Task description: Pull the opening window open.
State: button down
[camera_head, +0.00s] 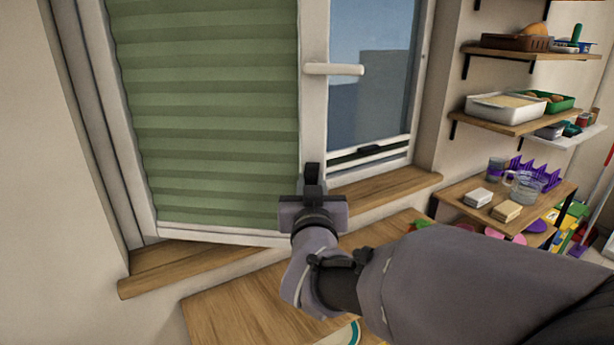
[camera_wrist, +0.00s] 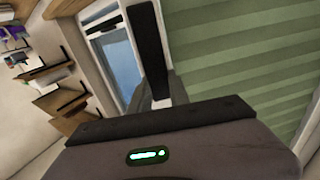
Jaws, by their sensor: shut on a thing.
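The opening window (camera_head: 311,120) is a white-framed sash with a green pleated blind (camera_head: 215,110). It stands ajar, its lower free corner out over the wooden sill. Its white handle (camera_head: 333,69) lies level, pointing right. My gripper (camera_head: 312,178) is shut on the sash's free edge, well below the handle. In the wrist view, a dark finger of my gripper (camera_wrist: 154,60) lies along that edge, with the blind (camera_wrist: 240,50) to its right. The exact contact is hidden behind the finger and gripper body.
A fixed-looking glazed pane (camera_head: 372,75) stands right of the sash. Beneath is the wooden sill (camera_head: 385,190), with a lower wooden surface (camera_head: 240,310) in front. Wall shelves (camera_head: 515,120) with containers and a low shelf unit (camera_head: 480,212) with a jug stand at right.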

jog(key=shift+r, duration=0.1)
jog(key=c, duration=1.2)
grip_release()
jog(key=shift+a, duration=0.1)
jog(key=shift+c, duration=0.2)
jog(key=shift+s, duration=0.1)
jog(key=s+b, duration=0.3)
jog(key=s, duration=1.4)
jog(key=shift+s+b, duration=0.15)
jog(key=shift+b, duration=0.2)
